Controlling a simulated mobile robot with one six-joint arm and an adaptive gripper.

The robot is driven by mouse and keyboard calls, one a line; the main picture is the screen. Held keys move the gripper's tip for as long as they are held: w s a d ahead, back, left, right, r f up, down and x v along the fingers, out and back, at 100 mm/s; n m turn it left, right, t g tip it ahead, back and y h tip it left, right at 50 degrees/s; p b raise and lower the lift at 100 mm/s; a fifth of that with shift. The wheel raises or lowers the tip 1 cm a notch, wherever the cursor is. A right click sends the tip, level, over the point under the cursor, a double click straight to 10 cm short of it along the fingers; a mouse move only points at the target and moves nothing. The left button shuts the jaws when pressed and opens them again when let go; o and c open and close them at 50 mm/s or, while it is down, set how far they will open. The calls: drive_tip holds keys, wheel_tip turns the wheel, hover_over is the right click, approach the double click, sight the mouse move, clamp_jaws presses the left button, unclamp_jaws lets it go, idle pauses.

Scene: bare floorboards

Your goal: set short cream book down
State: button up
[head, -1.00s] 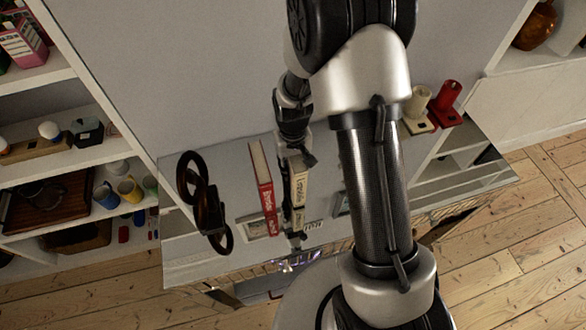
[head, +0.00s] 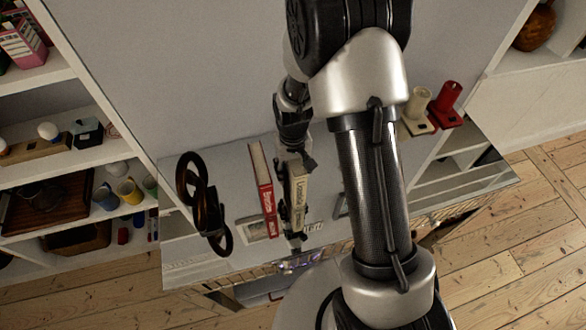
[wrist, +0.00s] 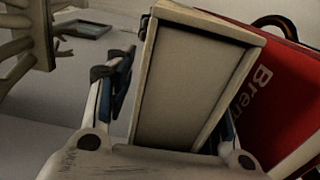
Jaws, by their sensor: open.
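The short cream book (head: 299,188) stands upright on the grey cabinet top, just right of the taller red book (head: 262,190). In the wrist view the cream book (wrist: 190,85) stands between the fingers of my gripper (wrist: 170,105), slightly tilted in the picture. The left finger is clear of its cover, with a gap. The right finger is mostly hidden behind the book, so contact there cannot be seen. My gripper is open around it. The red book (wrist: 285,95) is close on the right. The cream book's bottom edge is hard to see.
A dark ring sculpture (head: 207,205) stands left of the books. A flat frame (head: 252,229) lies near the front edge. The wall rises close behind.

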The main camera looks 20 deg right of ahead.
drive_tip(key=shift+r, duration=0.1)
wheel_tip(320, 180, up, 12)
drive_tip(key=p, duration=0.3)
drive_tip(key=shift+p, duration=0.3)
drive_tip(key=s+r+t, duration=0.2)
drive_tip(key=s+r, duration=0.4)
drive_tip(key=r, duration=0.3)
drive_tip(key=s+r+t, duration=0.1)
drive_tip(key=s+r, duration=0.5)
drive_tip(key=r, duration=0.3)
drive_tip(key=s+r+t, duration=0.1)
drive_tip(key=s+r, duration=0.1)
drive_tip(key=s, duration=0.7)
drive_tip(key=shift+s+r+t, duration=0.25)
drive_tip(key=shift+r+t, duration=0.05)
drive_tip(key=shift+r, duration=0.1)
wheel_tip(320, 180, down, 2)
drive_tip(key=shift+f+b, duration=0.2)
drive_tip(key=shift+b, duration=1.05)
